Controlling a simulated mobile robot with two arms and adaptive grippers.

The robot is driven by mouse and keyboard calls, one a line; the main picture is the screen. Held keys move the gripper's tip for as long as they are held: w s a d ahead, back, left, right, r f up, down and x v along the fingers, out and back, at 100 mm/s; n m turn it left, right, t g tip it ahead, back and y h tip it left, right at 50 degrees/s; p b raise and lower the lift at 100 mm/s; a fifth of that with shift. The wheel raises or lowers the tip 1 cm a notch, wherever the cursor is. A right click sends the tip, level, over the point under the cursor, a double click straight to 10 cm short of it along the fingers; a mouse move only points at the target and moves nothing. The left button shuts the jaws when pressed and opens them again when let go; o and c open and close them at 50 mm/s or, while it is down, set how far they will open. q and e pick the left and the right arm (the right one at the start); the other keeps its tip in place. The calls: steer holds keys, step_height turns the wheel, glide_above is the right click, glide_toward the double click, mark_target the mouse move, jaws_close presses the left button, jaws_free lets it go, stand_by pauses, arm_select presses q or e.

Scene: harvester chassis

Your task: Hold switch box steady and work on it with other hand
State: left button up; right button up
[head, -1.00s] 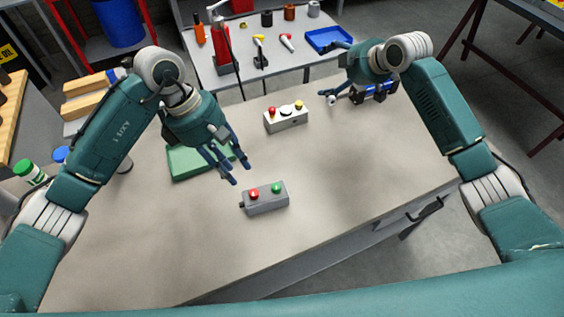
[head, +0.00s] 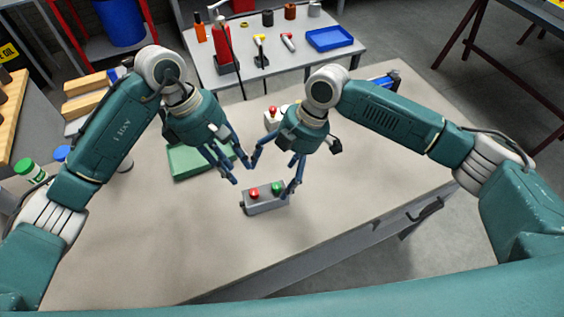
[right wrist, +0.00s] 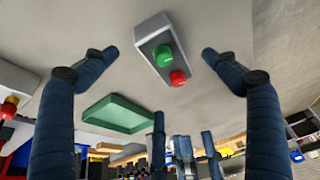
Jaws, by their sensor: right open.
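The grey switch box (head: 262,206) lies on the table near its front edge, with a red button (head: 254,193) on the left and a green button (head: 276,188) on the right. The right wrist view also shows the box (right wrist: 150,28), apart from the fingertips. My right gripper (head: 272,184) is open and empty above the box; its right finger hides part of the box's right end. My left gripper (head: 232,172) is open and empty, just behind and left of the box.
A green tray (head: 184,164) lies left of the box, partly behind my left gripper. A pale box with a red button (head: 270,121) stands behind, mostly hidden by my right gripper. A blue object (head: 388,82) sits at the back right. The table's right side is clear.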

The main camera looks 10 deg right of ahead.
mark_target(269, 187)
steer(key=x, duration=0.7)
steer(key=shift+a+f, duration=0.15)
steer(key=shift+f, duration=0.1)
steer(key=c, duration=1.8)
